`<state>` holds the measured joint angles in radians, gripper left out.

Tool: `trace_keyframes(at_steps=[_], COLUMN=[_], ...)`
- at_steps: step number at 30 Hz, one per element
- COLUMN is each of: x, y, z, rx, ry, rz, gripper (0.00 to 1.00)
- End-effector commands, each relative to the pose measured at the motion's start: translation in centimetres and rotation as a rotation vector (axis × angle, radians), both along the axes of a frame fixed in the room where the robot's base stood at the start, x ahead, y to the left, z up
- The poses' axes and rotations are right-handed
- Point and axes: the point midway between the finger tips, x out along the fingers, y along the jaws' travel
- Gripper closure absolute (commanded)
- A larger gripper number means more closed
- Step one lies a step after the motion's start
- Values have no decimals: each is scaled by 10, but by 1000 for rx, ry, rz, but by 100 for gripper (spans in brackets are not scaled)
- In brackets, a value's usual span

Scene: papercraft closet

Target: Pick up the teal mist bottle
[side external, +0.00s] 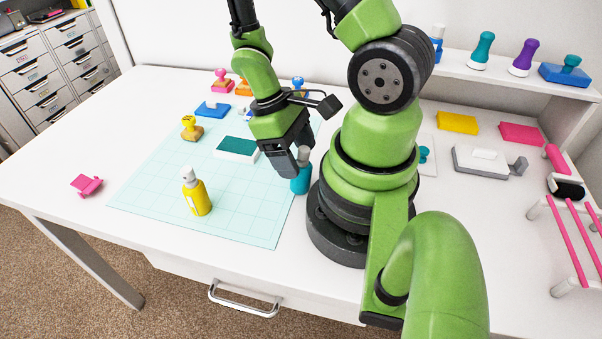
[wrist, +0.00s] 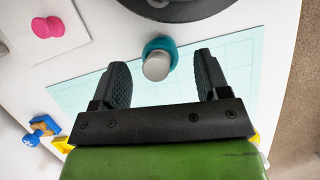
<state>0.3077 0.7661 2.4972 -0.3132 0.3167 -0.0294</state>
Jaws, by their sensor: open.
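The teal mist bottle (side external: 300,180) stands upright on the pale teal mat's right edge, close to my base. My gripper (side external: 293,160) is above and beside it, pointing down, and partly hides it in the side external view. In the wrist view the bottle (wrist: 159,58) shows its grey cap and teal body from above. It lies between the lines of the two fingers and slightly beyond their tips. My gripper (wrist: 163,80) is open with nothing between its fingers.
A yellow bottle (side external: 196,193) stands on the mat (side external: 240,220) to the left. A teal-topped pad (side external: 237,148) and several stamps lie behind it. A pink item (side external: 87,185) is at the table's left.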

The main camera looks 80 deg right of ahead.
Motion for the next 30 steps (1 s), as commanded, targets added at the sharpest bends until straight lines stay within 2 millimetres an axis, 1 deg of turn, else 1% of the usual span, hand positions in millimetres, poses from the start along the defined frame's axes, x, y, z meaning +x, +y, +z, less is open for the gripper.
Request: trace_keyframes(at_steps=[1, 4, 12, 13, 14, 15, 17, 18, 20, 22, 23, 30], x=[-3, -6, -6, -6, -6, -6, -6, -6, -6, -6, -6, -6], y=[0, 1, 1, 1, 1, 1, 1, 1, 1, 1, 1, 1], z=[-6, -12, -15, -15, -15, -15, -15, -15, -15, -15, -15, -13], rx=[2, 3, 3, 3, 3, 3, 4, 4, 4, 4, 4, 3], ry=[7, 3, -1, -1, -1, -1, -1, -1, -1, -1, -1, -2], rz=[0, -1, -2, -2, -2, -2, -2, -2, -2, -2, -2, -1], gripper=[31, 31, 31, 33, 40, 49, 63, 72, 85, 85, 89, 89])
